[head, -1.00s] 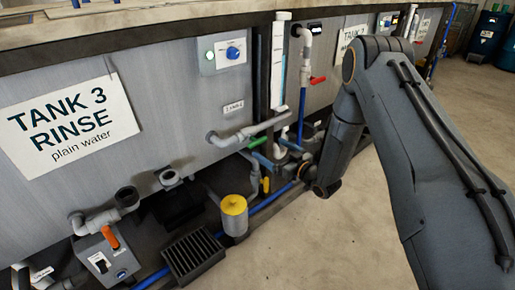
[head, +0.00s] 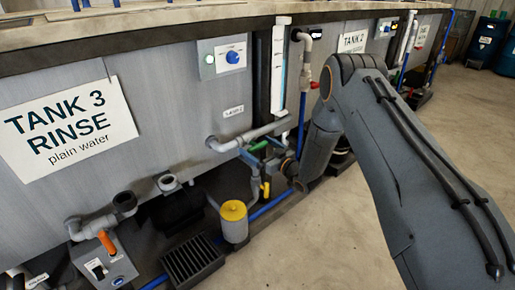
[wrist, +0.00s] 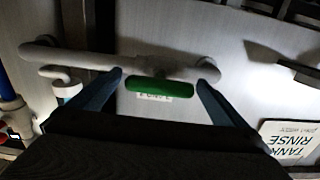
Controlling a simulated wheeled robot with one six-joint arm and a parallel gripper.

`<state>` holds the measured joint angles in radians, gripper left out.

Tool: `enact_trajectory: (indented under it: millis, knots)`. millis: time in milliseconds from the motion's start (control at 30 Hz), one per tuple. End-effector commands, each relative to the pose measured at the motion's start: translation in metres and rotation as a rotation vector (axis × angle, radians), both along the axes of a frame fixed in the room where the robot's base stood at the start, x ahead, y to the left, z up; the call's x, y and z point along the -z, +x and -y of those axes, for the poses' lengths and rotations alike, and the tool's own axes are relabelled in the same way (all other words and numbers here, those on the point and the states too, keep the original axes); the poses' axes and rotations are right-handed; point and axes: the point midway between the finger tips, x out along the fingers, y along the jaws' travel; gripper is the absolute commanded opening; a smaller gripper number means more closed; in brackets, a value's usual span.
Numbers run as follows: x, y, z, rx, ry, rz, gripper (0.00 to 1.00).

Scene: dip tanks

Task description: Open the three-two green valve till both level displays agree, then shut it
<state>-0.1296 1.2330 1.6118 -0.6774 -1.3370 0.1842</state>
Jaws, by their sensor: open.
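The green valve handle (wrist: 160,88) lies crosswise between the two blue fingers of my gripper (wrist: 160,79) in the wrist view. A pale label, too small to read, sits just below it. The fingers are open, one at each end of the handle, with gaps showing. In the head view, the green handle (head: 258,146) shows as a small strip by the grey pipe, with my gripper (head: 262,151) around it.
A grey pipe (head: 247,136) runs beside the valve. A red handle (head: 314,85), a yellow-topped canister (head: 234,212) and an orange-handled valve (head: 106,242) are nearby. The TANK 3 RINSE sign (head: 68,128) is on the left tank. Floor at right is clear.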

Motion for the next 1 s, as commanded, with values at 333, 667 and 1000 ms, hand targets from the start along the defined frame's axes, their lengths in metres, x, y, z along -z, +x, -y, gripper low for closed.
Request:
enact_trajectory:
  millis: [333, 667, 1000]
  knots:
    - [0.0001, -0.0003, 0.0003, 0.000, 0.000, 0.000, 0.56]
    - [0.0001, -0.0004, 0.0006, 0.000, 0.038, -0.038, 0.56]
    - [-0.0001, -0.0004, 0.0008, 0.000, 0.211, -0.211, 0.56]
